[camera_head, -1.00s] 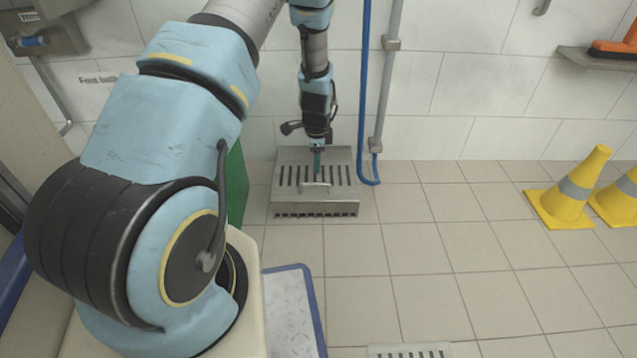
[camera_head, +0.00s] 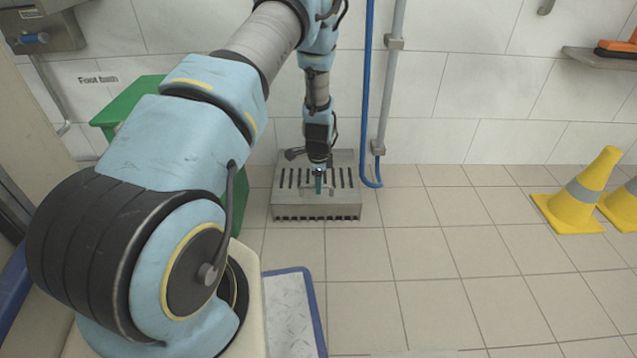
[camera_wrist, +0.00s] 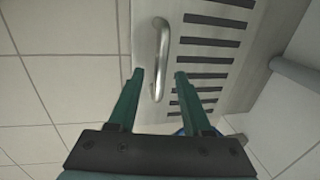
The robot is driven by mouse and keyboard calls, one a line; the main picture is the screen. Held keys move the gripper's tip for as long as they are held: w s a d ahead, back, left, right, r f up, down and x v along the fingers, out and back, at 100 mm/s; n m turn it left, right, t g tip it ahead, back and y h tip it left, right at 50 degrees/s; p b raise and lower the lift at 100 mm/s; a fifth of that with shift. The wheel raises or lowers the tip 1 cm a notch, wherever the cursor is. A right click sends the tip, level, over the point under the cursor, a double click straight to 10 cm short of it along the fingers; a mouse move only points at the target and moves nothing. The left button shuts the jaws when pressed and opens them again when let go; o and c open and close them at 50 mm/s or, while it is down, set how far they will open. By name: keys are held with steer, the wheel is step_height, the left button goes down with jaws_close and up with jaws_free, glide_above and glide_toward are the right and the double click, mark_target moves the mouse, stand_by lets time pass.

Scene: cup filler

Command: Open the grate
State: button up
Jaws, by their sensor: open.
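The grate (camera_head: 344,182) is the slotted metal top of a low steel box on the floor against the back wall. It lies shut on the box. A curved metal handle (camera_wrist: 162,62) stands up from its front edge. My gripper (camera_head: 319,186) points down over the grate at this handle. In the wrist view my gripper (camera_wrist: 159,76) is open, with one green finger on each side of the handle's near end. The fingers are not closed on it, and I cannot tell whether either touches it. In the head view my gripper partly hides the handle.
A blue hose (camera_head: 366,90) and a grey pipe (camera_head: 388,85) run down the wall right of the box. A green bin (camera_head: 128,108) stands to the left, partly behind my arm. Yellow cones (camera_head: 577,197) stand at the right. The tiled floor between is clear.

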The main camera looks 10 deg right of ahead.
jaws_close()
stand_by(1.3)
